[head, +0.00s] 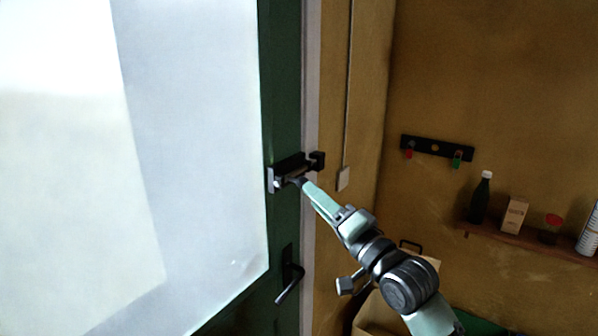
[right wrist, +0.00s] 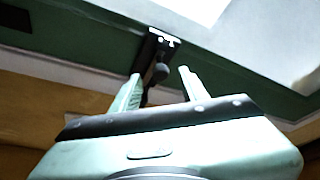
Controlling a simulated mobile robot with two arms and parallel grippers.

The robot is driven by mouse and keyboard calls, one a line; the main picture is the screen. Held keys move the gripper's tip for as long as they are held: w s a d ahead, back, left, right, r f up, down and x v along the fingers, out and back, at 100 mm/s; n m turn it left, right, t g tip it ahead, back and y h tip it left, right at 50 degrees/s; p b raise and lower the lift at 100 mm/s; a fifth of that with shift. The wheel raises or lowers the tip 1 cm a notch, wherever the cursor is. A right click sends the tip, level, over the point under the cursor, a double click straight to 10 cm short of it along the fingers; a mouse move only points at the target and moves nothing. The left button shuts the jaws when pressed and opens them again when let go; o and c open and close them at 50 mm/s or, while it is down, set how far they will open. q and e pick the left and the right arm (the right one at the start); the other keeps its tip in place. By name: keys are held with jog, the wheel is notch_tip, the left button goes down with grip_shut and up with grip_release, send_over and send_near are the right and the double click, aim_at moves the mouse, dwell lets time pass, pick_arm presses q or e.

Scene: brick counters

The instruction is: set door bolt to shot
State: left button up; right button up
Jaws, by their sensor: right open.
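The door bolt (head: 291,167) is a dark barrel on a pale plate, fixed to the green door (head: 281,95) beside its glass pane. Its dark keeper (head: 317,160) sits just right of it on the frame side. My right gripper (head: 301,183) reaches the bolt from the lower right. In the right wrist view the right gripper (right wrist: 159,78) is open, with a dark knob (right wrist: 159,73) of the bolt between or just beyond its fingertips. I cannot tell whether a finger touches it. How far the bolt reaches into the keeper is unclear. My left gripper is not in view.
A black door handle (head: 290,284) is below the bolt. A key rack (head: 437,149) hangs on the ochre wall. A wooden shelf (head: 520,238) holds a green bottle (head: 481,198), a carton (head: 514,214) and a jar (head: 551,229). A pale box stands behind my right arm.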

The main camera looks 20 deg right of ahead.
aim_at(299, 179)
jog(key=p+x, duration=0.2)
jog(key=x, duration=0.5)
jog(key=shift+w+r+p, duration=0.15)
jog(key=shift+w+p, duration=0.05)
jog(key=shift+p, duration=0.15)
jog(key=c, duration=0.8)
grip_shut()
